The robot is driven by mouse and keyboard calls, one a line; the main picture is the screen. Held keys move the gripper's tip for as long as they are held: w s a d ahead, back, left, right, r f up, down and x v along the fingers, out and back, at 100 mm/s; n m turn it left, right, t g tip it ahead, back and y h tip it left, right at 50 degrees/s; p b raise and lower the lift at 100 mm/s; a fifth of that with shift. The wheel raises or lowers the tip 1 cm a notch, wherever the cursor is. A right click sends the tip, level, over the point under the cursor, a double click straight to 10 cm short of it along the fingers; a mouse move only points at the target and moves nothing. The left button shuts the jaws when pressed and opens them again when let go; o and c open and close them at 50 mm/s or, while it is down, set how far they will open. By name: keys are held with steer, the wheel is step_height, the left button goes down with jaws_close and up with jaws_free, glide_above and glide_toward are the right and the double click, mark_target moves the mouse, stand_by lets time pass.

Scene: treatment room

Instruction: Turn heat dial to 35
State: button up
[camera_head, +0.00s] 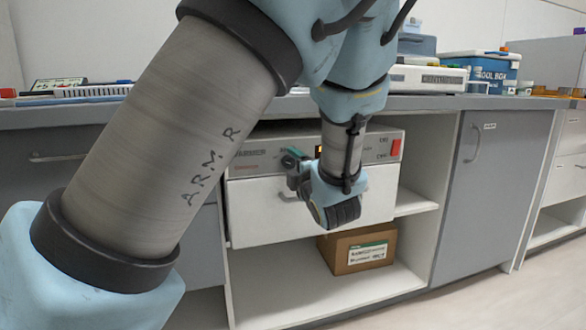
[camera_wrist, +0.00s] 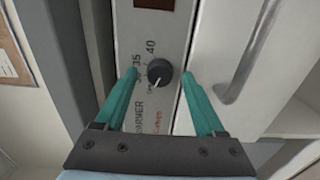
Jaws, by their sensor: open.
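The heat dial (camera_wrist: 159,73) is a small dark round knob on the warmer's grey panel (camera_wrist: 150,110). The numbers 40 and 35 are printed beside it, with another partly hidden number below. Its white pointer mark points toward the bottom of the wrist picture, slightly left, away from the 40. My gripper (camera_wrist: 158,74) is open, with one teal finger on each side of the dial; a gap shows on both sides. In the head view my gripper (camera_head: 292,160) is in front of the warmer (camera_head: 265,148), and the dial is hidden.
A red switch (camera_head: 396,148) is at the panel's right end. A white drawer front (camera_head: 260,215) with a handle is just below the panel. A cardboard box (camera_head: 350,262) stands on the lower shelf.

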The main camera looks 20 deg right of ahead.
jaws_close()
stand_by(0.7)
